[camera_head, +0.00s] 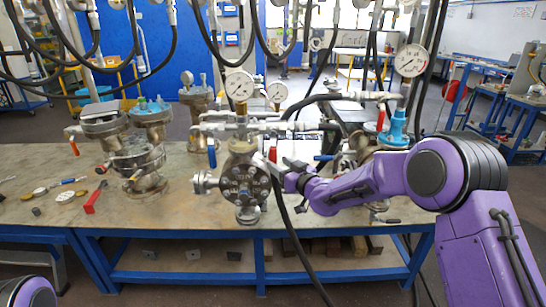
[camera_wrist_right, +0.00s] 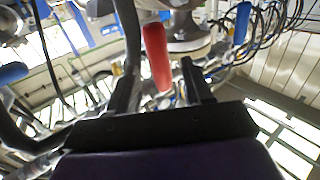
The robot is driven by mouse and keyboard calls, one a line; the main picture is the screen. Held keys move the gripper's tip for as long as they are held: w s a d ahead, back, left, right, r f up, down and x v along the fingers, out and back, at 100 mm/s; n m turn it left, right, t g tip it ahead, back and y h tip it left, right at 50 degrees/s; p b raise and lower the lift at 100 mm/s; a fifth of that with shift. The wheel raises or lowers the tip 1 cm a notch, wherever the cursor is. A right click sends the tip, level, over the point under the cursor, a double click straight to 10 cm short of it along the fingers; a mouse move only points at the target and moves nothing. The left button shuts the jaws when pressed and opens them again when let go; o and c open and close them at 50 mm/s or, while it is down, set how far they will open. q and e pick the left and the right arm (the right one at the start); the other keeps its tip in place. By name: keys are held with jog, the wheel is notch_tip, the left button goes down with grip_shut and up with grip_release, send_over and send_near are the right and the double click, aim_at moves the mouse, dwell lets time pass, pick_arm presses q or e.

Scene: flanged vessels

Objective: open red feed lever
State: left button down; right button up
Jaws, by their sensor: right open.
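The red lever (camera_head: 273,154) is a small red handle beside the round flanged vessel (camera_head: 242,180) in the middle of the bench. My right gripper (camera_head: 268,166) comes in from the right and is close to it, at the vessel's right side. In the right wrist view the red lever (camera_wrist_right: 157,55) hangs between the two dark fingers of my open right gripper (camera_wrist_right: 162,75). I see no clear contact between the fingers and the lever. My left gripper is out of view.
The blue-framed bench (camera_head: 330,226) carries several other vessels. Gauges (camera_head: 239,84) and black hoses (camera_head: 280,205) crowd around the middle vessel. A blue handle (camera_head: 212,156) is at its left. A loose red-handled tool (camera_head: 95,197) lies on the left.

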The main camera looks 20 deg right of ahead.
aim_at(276, 161)
jog(key=shift+p+x, duration=0.45)
jog(key=shift+x, duration=1.7)
jog(key=shift+c, duration=0.4)
grip_shut()
